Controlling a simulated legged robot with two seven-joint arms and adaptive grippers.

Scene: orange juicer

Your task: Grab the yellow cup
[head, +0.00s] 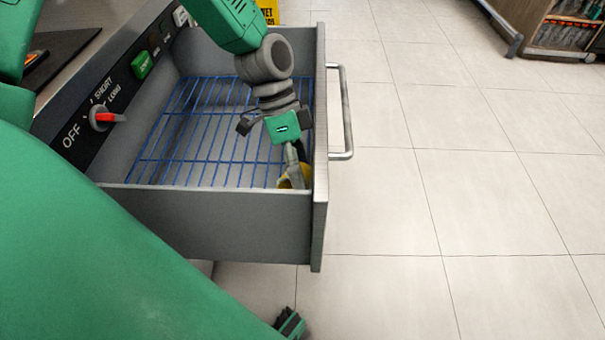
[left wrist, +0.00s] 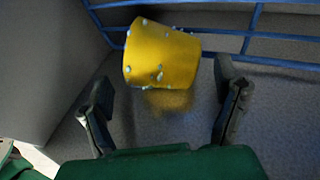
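The yellow cup (left wrist: 160,52) lies tilted or on its side in the left wrist view, with small pale spots on it. It is inside the open drawer (head: 215,222), in the near right corner, where only a bit of the cup (head: 284,183) shows in the head view. My left gripper (head: 292,162) reaches down into that corner. In the left wrist view its two fingers (left wrist: 162,85) are spread, the cup beyond and between their tips, not gripped. A dark ridged part with green at the bottom of the head view may be my right gripper; I cannot be sure.
A blue wire rack (head: 195,140) covers the drawer floor. The drawer front with its metal handle (head: 346,112) stands right beside the left gripper. A control panel with a red knob (head: 105,117) is on the left. Open tiled floor (head: 460,200) lies to the right.

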